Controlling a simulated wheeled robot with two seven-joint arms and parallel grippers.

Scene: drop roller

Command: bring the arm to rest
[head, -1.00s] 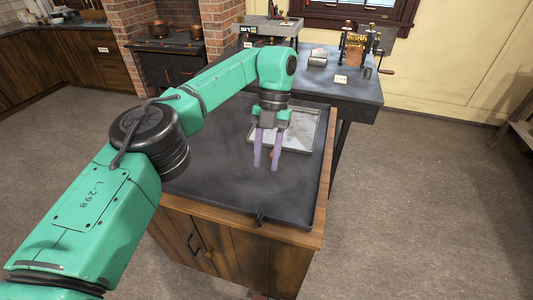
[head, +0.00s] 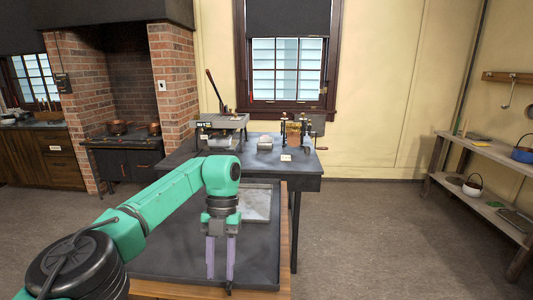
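My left arm reaches in from the lower left of the head view. Its gripper (head: 220,262) points straight down over the dark top of the near cabinet (head: 165,262). The two purple fingers stand apart with a gap between them, and nothing shows between them. A shallow metal tray (head: 257,203) lies on the same top, just behind and to the right of the gripper. My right gripper is not in view.
A dark table (head: 300,165) behind carries a machine (head: 220,130) and a brass roller device (head: 297,132). A brick stove (head: 125,140) stands at the left. Shelves (head: 490,150) stand along the right wall. The floor (head: 375,235) between is clear.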

